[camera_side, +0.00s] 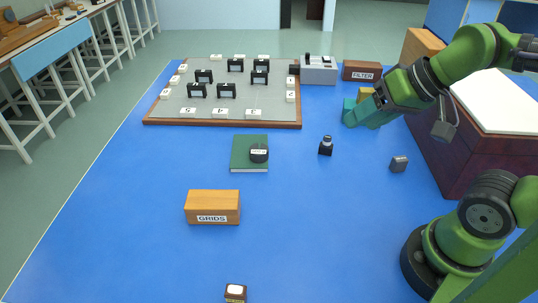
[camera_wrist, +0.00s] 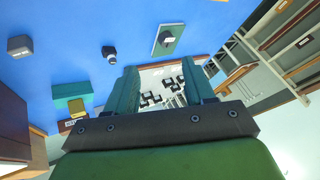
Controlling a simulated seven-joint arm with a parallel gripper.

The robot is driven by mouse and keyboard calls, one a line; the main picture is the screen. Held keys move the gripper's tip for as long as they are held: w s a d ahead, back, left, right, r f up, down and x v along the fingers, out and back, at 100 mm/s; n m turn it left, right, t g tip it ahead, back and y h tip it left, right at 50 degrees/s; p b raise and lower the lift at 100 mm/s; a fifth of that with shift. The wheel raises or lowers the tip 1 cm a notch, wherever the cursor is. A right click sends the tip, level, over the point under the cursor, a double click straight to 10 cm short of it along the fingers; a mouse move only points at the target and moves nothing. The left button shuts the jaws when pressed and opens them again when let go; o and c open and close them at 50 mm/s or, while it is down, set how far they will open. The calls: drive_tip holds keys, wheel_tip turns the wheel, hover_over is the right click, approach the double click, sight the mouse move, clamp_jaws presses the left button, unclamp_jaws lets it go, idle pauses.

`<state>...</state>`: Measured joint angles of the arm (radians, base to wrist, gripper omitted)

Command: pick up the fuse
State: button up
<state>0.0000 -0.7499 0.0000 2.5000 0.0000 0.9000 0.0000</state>
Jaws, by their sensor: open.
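No object in these frames is clearly readable as a fuse, and I cannot tell which one it is. A small dark piece with a pale round top (camera_side: 326,146) stands on the blue table; it also shows in the wrist view (camera_wrist: 109,54). A small grey block (camera_side: 399,164) lies to its right, also in the wrist view (camera_wrist: 19,45). My gripper (camera_side: 360,118) is at the right of the table, near the brown FILTER box (camera_side: 361,71). Its teal fingers are apart with nothing between them in the wrist view (camera_wrist: 160,68).
A framed board (camera_side: 221,122) with numbered labels and black holders is at the back. A grey device (camera_side: 319,70) stands beside it. A GRIDS box (camera_side: 212,204) is nearer. The table centre is mostly clear.

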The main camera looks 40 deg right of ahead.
drive_tip(key=n+g+h, duration=0.2)
drive_tip(key=n+g, duration=0.5)
drive_tip(key=n, duration=0.5)
hover_over(235, 289)
wheel_tip(235, 289, down, 8)
drive_tip(key=a+r, duration=0.1)
drive_tip(key=f, duration=1)
drive_tip(key=shift+s+d+f, duration=0.15)
drive_tip(key=shift+s+f, duration=0.05)
drive_tip(key=shift+w+d+f, duration=0.1)
drive_tip(key=shift+d+f, duration=0.1)
drive_tip(key=shift+f, duration=1.4)
drive_tip(key=shift+w+d+f, duration=0.1)
drive_tip(key=shift+d+f, duration=0.05)
drive_tip(key=shift+f, duration=1.4)
clamp_jaws()
